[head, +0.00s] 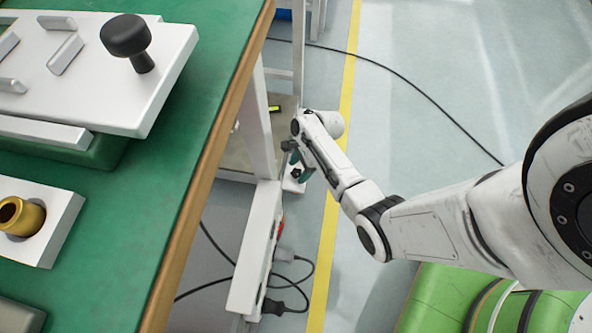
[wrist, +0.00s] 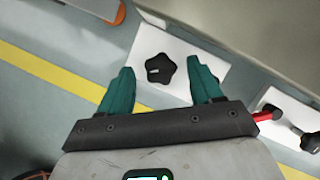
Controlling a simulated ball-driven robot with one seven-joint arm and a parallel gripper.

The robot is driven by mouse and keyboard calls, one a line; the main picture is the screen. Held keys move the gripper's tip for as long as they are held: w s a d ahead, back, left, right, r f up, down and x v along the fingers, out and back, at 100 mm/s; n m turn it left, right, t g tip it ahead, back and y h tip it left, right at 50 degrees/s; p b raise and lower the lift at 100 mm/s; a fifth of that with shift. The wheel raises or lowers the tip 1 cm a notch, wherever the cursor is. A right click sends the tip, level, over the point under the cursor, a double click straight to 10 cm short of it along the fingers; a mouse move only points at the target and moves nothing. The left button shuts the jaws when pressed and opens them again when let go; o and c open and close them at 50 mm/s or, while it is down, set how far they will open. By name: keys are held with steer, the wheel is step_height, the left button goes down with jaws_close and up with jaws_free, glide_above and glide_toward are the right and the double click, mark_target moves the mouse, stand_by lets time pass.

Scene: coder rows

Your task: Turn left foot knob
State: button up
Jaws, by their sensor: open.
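A black star-shaped knob (wrist: 160,69) sits on a white plate (wrist: 178,45) in the wrist view. My gripper (wrist: 161,64) is open, with one teal finger on each side of the knob. Gaps show between the knob and both fingers, and the gripper is not closed on it. How high the fingertips are above the plate cannot be told. In the head view my gripper (head: 297,165) is low beside the table leg (head: 259,130), over a small white foot plate (head: 293,186). The knob is hard to make out there.
The green-topped table (head: 165,190) with a wooden edge stands at left, holding a plate with a black knob (head: 127,36). A white power strip (head: 256,250) with plugs and dark cables lies below the gripper in the picture. Clear floor with a yellow line (head: 333,215) lies right.

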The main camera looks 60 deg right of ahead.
steer(key=shift+b+x, duration=0.55)
steer(key=shift+x, duration=0.8)
steer(key=c, duration=1.1)
